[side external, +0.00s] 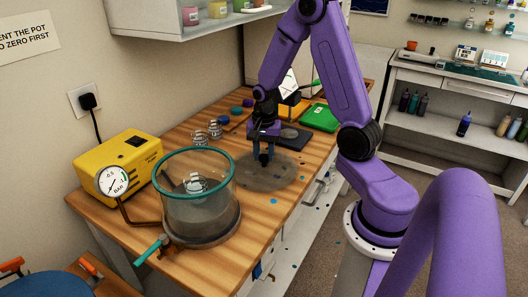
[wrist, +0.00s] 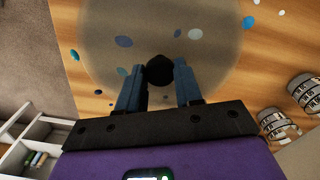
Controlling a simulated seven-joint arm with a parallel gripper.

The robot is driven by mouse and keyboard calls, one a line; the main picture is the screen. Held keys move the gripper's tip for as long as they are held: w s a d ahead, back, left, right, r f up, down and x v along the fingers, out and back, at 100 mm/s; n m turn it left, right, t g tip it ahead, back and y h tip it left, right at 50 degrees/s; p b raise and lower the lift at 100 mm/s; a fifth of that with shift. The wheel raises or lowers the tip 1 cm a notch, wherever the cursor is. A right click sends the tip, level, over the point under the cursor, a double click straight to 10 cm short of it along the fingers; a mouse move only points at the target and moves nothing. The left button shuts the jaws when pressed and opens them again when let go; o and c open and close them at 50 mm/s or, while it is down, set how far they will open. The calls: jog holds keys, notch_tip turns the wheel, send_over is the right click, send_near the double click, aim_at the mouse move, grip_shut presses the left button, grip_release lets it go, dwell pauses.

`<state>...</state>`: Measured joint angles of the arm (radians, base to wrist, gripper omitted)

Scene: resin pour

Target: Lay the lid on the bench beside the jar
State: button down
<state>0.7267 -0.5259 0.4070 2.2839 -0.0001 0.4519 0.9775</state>
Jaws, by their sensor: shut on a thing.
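The lid (side external: 270,181) is a clear, smoky round disc with a dark knob. In the side view it lies flat, at or just above the bench, to the right of the jar and apart from it. The jar (side external: 180,212) is a wide glass pot with a teal rim, open at the top, with a small clear cup (side external: 196,184) inside. My gripper (side external: 264,159) points down over the lid's middle. In the wrist view my gripper (wrist: 159,75) is shut on the knob (wrist: 160,69), and the lid (wrist: 205,55) spreads beyond the fingers. I cannot tell whether the lid touches the wood.
The wooden bench (side external: 120,207) has paint spots. A yellow pump (side external: 120,160) with a gauge (side external: 112,184) stands left of the jar. Small glass jars (side external: 198,138) stand behind it. A dark slab (side external: 291,138) and a green box (side external: 320,118) lie beyond the lid.

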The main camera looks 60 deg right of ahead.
aim_at(264, 156)
jog(key=shift+f, duration=0.2)
jog(key=c, duration=0.7)
grip_release()
jog(key=shift+o, duration=0.2)
jog(key=shift+r, duration=4.05)
